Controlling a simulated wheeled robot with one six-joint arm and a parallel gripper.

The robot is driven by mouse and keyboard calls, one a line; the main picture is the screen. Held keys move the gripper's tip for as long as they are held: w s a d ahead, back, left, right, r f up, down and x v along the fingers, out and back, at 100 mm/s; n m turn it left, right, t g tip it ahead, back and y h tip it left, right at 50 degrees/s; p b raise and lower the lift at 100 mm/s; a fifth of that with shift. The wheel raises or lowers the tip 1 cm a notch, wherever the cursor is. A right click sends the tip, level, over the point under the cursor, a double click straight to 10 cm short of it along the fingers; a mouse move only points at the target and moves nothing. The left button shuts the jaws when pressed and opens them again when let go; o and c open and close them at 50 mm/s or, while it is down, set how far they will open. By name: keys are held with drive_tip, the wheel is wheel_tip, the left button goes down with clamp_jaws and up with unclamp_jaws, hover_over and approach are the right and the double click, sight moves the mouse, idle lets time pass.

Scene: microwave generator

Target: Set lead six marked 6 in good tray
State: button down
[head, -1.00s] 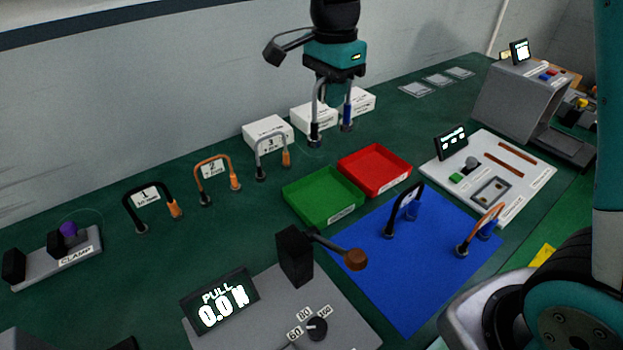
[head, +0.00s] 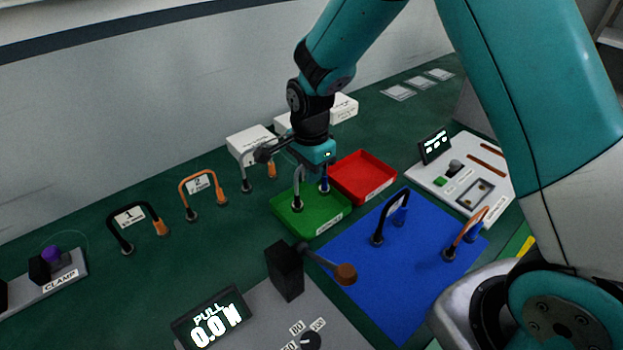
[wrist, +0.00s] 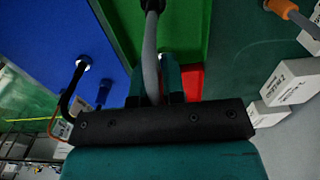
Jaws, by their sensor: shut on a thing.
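My gripper (head: 313,168) is shut on a grey lead (head: 298,191) with a blue sleeve on one leg. The lead hangs over the green tray (head: 328,224), its dark end low near the tray floor; I cannot tell whether it touches. No number is readable on the held lead. In the wrist view the grey lead (wrist: 151,60) runs between the jaws (wrist: 160,80), with the green tray (wrist: 185,30) beneath. The tray's label is too small to read.
The red tray (head: 365,172) adjoins the green one. Two arched leads stand on the blue mat (head: 350,260), and other leads stand at left and behind. A pull meter (head: 212,318) and a lever with a brown knob (head: 345,274) are in front.

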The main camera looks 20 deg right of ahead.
drive_tip(key=shift+f, duration=1.5)
drive_tip(key=shift+f, duration=0.2)
drive_tip(key=c, duration=1.2)
unclamp_jaws()
wheel_tip(320, 180, up, 12)
drive_tip(key=shift+f+b, duration=0.2)
drive_tip(key=shift+b, duration=0.65)
drive_tip(key=s+a+r+n+y, duration=0.1)
drive_tip(key=s+r+n, duration=0.2)
drive_tip(key=s+n, duration=0.4)
drive_tip(key=s+a+r+n+y, duration=0.1)
drive_tip(key=s+a+r+n, duration=0.1)
drive_tip(key=s+n, duration=0.5)
drive_tip(key=s+a+r+n+y, duration=0.1)
drive_tip(key=s+r+n+y, duration=0.1)
drive_tip(key=s+r+n, duration=0.2)
drive_tip(key=s+n, duration=0.3)
drive_tip(key=s, duration=0.3)
drive_tip(key=shift+s+a+r+n, duration=0.2)
drive_tip(key=shift+s+r+n, duration=0.05)
drive_tip(key=shift+s+n, duration=0.1)
